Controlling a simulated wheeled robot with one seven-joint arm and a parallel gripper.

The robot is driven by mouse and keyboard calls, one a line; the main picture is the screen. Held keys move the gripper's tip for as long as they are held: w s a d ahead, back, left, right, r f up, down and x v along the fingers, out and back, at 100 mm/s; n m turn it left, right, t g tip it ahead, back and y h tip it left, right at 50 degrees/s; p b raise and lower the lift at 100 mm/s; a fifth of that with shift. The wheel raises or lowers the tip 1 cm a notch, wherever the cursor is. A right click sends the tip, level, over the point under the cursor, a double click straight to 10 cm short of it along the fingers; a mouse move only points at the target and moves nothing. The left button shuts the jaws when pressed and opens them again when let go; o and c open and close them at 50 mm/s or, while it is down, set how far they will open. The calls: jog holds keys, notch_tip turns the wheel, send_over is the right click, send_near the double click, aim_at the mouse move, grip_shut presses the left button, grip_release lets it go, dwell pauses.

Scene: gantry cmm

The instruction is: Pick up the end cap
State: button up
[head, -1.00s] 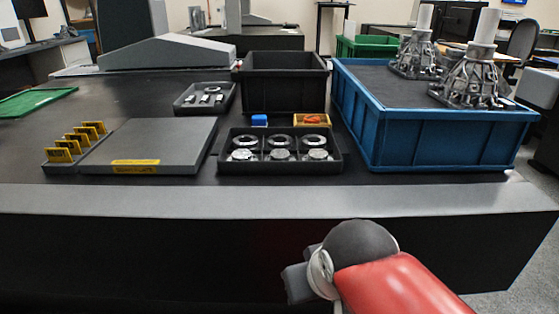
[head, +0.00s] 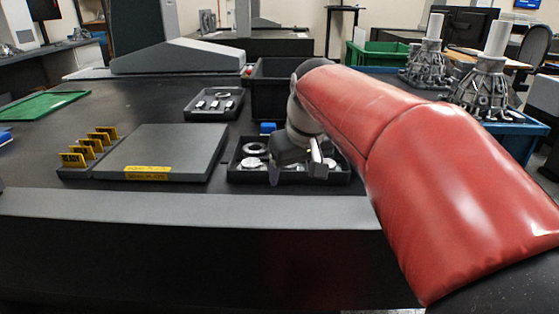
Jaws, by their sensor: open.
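A black compartment tray (head: 243,177) sits near the table's front edge. One silver ring (head: 255,148) shows in its back row, and a silver round cap-like part (head: 250,163) in its front row, left compartment. I take the front-row parts to be end caps, but cannot tell for sure. My gripper (head: 296,171) is open over the middle and right of the tray, its fingers pointing down, with nothing seen between them. It hides most of the other parts in the tray. I cannot tell whether the fingers are around any part.
A small black tray (head: 213,105) stands behind, beside a tall black bin (head: 262,98). A blue block (head: 268,127) is behind the compartment tray.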

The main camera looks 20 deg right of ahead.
jog(key=w+d+r+n, duration=0.1)
jog(key=w+d+r, duration=0.15)
jog(key=w, duration=0.75)
jog(key=shift+y, duration=0.5)
jog(key=x, duration=0.5)
jog(key=d+x, duration=0.1)
jog(key=x, duration=0.2)
jog(key=shift+s+f, duration=0.2)
jog(key=shift+s, duration=0.1)
jog(key=c, duration=1.1)
jog(key=shift+c, duration=0.4)
jog(key=shift+r, duration=0.2)
